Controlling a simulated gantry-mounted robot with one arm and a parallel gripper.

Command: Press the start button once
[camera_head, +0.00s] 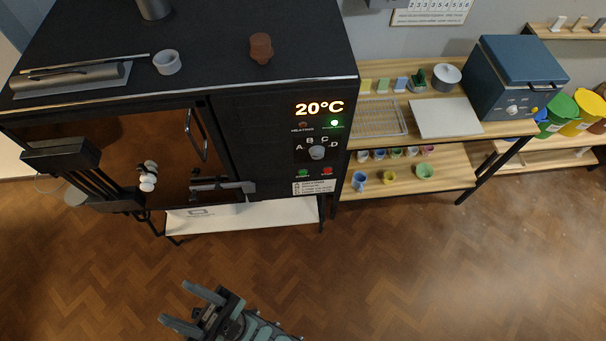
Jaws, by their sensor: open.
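The black kiln (240,60) has a control panel on the right of its front. A green button (303,173), which appears to be the start button, sits low on the panel; its small label is hard to read. A red button (327,171) is just to its right. Above them are a dial (317,153) with letters A to D and a display (319,108) reading 20°C. A green light (334,123) glows under the display. My gripper (173,303) is open and empty, low in the picture, well apart from the panel, fingers pointing left.
The kiln door (170,150) has a handle (196,135) and a latch (222,188) near the panel. A rack-like black part (72,172) stands at the left. A shelf table (440,182) with small cups is to the right. The wooden floor in front is clear.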

